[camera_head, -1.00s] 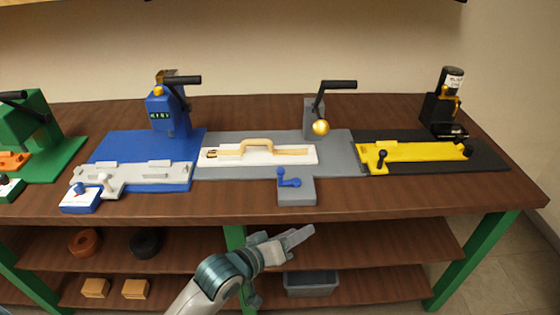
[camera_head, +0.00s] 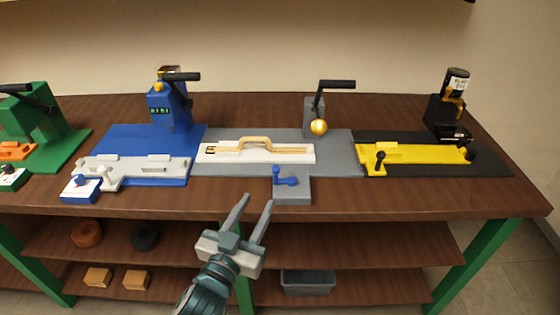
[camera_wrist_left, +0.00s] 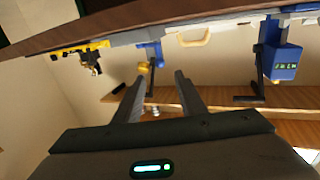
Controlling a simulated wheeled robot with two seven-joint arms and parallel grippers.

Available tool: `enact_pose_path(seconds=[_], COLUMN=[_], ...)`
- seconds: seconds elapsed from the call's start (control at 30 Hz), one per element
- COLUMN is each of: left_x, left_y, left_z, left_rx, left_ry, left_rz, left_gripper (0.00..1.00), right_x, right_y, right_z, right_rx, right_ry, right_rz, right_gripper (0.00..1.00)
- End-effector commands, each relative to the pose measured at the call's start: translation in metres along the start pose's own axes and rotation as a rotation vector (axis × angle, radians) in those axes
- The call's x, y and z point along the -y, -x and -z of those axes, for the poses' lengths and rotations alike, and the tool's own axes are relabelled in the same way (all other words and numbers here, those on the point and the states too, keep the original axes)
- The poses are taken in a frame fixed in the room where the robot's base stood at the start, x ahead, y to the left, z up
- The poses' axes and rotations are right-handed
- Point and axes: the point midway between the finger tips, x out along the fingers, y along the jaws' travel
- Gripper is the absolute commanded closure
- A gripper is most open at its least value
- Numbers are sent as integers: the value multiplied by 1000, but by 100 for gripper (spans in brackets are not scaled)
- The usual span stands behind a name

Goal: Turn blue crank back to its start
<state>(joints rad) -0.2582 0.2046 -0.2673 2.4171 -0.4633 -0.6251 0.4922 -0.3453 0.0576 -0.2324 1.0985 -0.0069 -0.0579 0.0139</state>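My left gripper (camera_head: 257,203) is in front of the table edge, to the left of the crank and nearer the camera. Its two fingers are apart, empty, and point towards the table. They touch nothing that I can see. The left wrist view shows the gripper (camera_wrist_left: 157,92) spread as well, with a blue part that looks like the crank (camera_wrist_left: 155,30) beyond it. My right gripper is out of view.
The grey station carries a white fixture with a tan handle (camera_head: 255,143) and a black-handled lever (camera_head: 334,85) with a gold ball. A blue press (camera_head: 168,108) stands left; a yellow fixture (camera_head: 425,152) lies right. The wooden table's front edge (camera_head: 390,203) is clear beside the crank.

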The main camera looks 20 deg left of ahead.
Motion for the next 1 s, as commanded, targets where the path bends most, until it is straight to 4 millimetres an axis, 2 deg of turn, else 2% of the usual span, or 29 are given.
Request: enact_pose_path(seconds=[0.17,0.37,0.47,1.0], left_x=[0,0,0,0], left_y=[-3,-18,-31,-126], left_z=[0,1,2,1], left_rx=[0,0,0,1], left_ry=[1,1,1,0], left_rz=[0,-1,0,0], left_gripper=[63,63,63,63], right_x=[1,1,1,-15], right_y=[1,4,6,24], right_z=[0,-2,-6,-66], right_rx=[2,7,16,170], right_ry=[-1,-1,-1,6], right_rz=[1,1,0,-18], right_gripper=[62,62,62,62])
